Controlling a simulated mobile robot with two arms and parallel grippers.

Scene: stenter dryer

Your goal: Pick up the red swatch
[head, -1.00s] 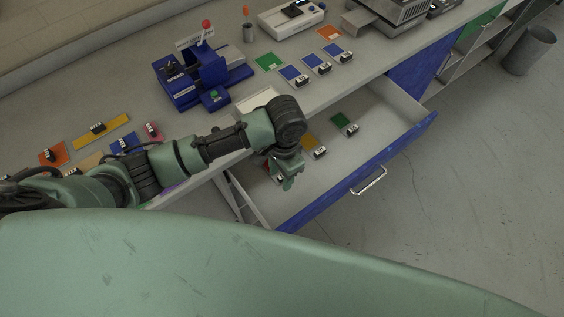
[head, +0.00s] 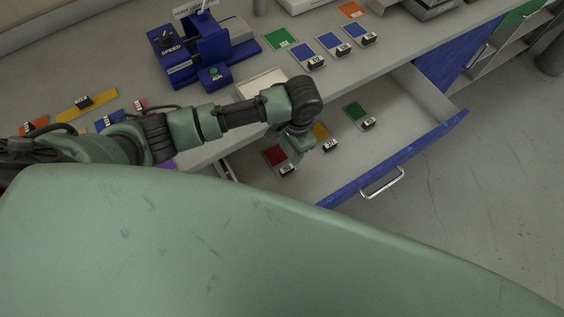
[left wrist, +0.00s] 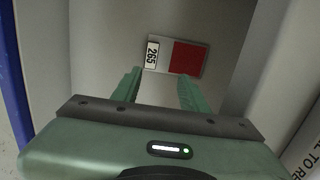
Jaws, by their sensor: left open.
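The red swatch (head: 275,154) lies flat in the open drawer, at its left end, with a small labelled block at its near edge. In the left wrist view the red swatch (left wrist: 187,57) sits on a grey card beside a white label reading 265, beyond the fingertips. My left gripper (head: 296,152) is over the drawer, just right of the red swatch and partly in front of it. In the left wrist view my left gripper (left wrist: 158,85) is open and empty, its fingers apart from the card. My right gripper is not in view.
The drawer (head: 392,158) also holds a yellow swatch (head: 320,131) and a green swatch (head: 355,110). A blue device (head: 205,50) and several swatches stand on the counter above. The drawer's right part is bare.

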